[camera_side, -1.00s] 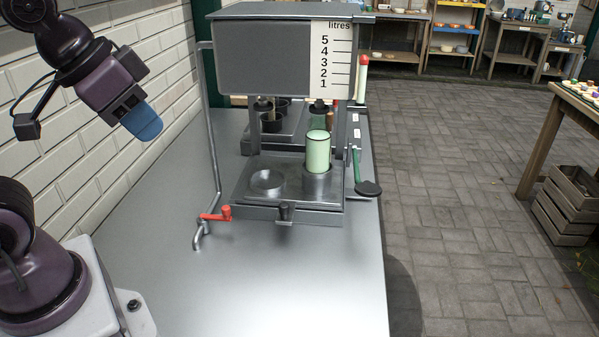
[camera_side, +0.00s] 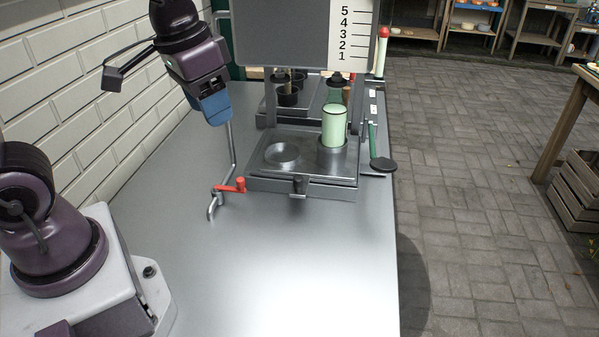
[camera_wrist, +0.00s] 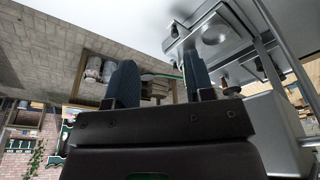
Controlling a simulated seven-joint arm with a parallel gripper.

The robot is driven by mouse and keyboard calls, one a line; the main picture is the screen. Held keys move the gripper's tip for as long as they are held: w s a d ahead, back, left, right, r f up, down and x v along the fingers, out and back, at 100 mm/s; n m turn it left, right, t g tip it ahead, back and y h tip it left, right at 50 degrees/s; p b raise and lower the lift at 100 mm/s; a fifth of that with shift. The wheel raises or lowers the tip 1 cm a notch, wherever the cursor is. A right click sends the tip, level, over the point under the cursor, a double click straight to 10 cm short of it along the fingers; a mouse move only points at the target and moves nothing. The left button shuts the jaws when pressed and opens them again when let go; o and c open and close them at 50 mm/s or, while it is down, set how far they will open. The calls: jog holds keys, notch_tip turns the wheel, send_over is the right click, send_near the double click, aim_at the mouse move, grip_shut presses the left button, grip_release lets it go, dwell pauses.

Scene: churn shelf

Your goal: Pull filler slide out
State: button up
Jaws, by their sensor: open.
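The filler slide (camera_side: 265,174) is a grey metal tray low on the filling machine, with a small black knob (camera_side: 298,184) on its front edge. An empty round cup holder (camera_side: 282,154) is on its left. A pale green bottle (camera_side: 334,127) stands upright in the right holder. The slide also shows at the upper right of the wrist view (camera_wrist: 190,42). My gripper (camera_side: 216,110) is up and to the left of the slide, apart from it, with blue fingers pointing down. In the wrist view my gripper (camera_wrist: 160,82) is open, with nothing between its fingers.
A red-handled tap (camera_side: 236,186) on a bent pipe stands left of the slide. A green lever with a black paddle (camera_side: 383,163) is at its right. The tank with a litres scale (camera_side: 348,38) hangs above. The steel bench (camera_side: 290,260) in front is clear.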

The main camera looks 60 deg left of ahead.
aim_at(298, 178)
jog(key=w+a+f+g, duration=0.1)
jog(key=w+f, duration=0.4)
jog(key=w, duration=0.4)
jog(key=w+a+f+g, duration=0.1)
jog(key=w+a+f, duration=0.1)
jog(key=w+f, duration=0.45)
jog(key=f, duration=0.3)
jog(key=w+f, duration=0.1)
jog(key=f, duration=0.7)
jog(key=shift+w+d+f, duration=0.15)
jog(key=shift+w+d, duration=0.05)
jog(key=shift+w, duration=0.2)
grip_shut()
